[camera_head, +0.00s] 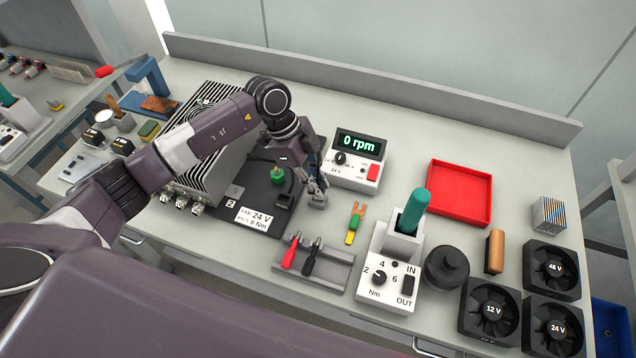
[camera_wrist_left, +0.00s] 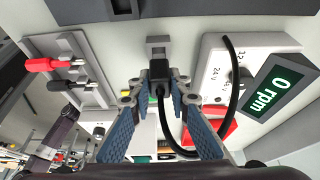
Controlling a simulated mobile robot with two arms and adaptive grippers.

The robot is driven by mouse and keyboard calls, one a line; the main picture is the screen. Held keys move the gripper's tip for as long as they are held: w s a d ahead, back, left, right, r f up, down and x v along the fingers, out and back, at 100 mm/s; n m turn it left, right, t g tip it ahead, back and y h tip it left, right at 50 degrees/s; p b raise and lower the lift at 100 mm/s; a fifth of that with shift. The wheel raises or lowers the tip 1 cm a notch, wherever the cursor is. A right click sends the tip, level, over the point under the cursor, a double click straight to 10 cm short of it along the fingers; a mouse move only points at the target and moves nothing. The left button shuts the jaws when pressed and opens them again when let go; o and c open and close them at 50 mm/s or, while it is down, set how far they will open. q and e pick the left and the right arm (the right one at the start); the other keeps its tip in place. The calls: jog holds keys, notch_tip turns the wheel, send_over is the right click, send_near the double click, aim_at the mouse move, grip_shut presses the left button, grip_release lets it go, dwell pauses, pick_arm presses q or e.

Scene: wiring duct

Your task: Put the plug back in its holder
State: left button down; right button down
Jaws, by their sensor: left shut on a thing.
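My left gripper (camera_head: 316,190) is low over the table, between the dark fan plate and the rpm control box. In the left wrist view, the gripper (camera_wrist_left: 160,92) is shut on a black plug (camera_wrist_left: 159,72), with a black cable (camera_wrist_left: 229,85) looping right towards the control box. My right gripper is not in view.
The control box (camera_head: 357,160) reads 0 rpm. The fan plate (camera_head: 262,217) is labelled 24 V. A rack (camera_head: 318,271) with red and black probes, a yellow-green tool (camera_head: 354,225) and a torque box with a green-handled driver (camera_head: 415,211) are near. A red tray (camera_head: 460,193) stands right.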

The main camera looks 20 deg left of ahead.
pick_arm(q)
jog(key=shift+p, duration=0.35)
dwell(0.6)
jog(key=shift+f+b, duration=0.75)
jog(key=shift+f, duration=0.5)
jog(key=c, duration=1.7)
grip_release()
jog(key=shift+c, duration=0.2)
jog(key=v, duration=1.2)
jog(key=shift+s+f, duration=0.1)
jog(key=shift+s, duration=0.05)
